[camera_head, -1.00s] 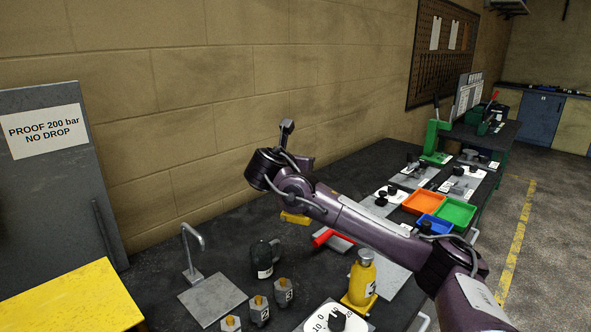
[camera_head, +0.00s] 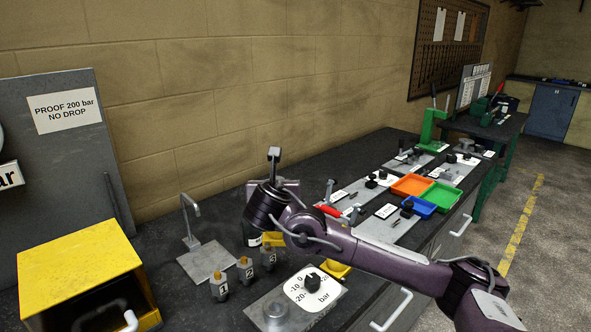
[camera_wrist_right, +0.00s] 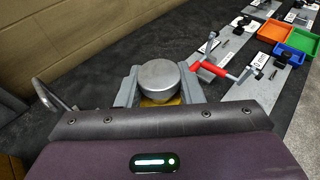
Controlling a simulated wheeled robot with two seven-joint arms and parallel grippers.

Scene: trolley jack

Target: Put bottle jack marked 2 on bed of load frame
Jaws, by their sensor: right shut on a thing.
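In the right wrist view my right gripper (camera_wrist_right: 158,88) is shut on a yellow bottle jack with a round silver top (camera_wrist_right: 158,75); one grey finger stands on each side. A second yellow jack (camera_head: 338,269) stands farther right, mostly hidden by my forearm. I cannot tell for sure which structure is the load frame; a yellow, open-fronted box (camera_head: 85,262) stands at left before a grey panel (camera_head: 65,150). My left gripper is out of view.
A grey plate with a bent pipe (camera_head: 205,263) lies left of my wrist. Orange (camera_head: 411,185), green and blue trays are at right.

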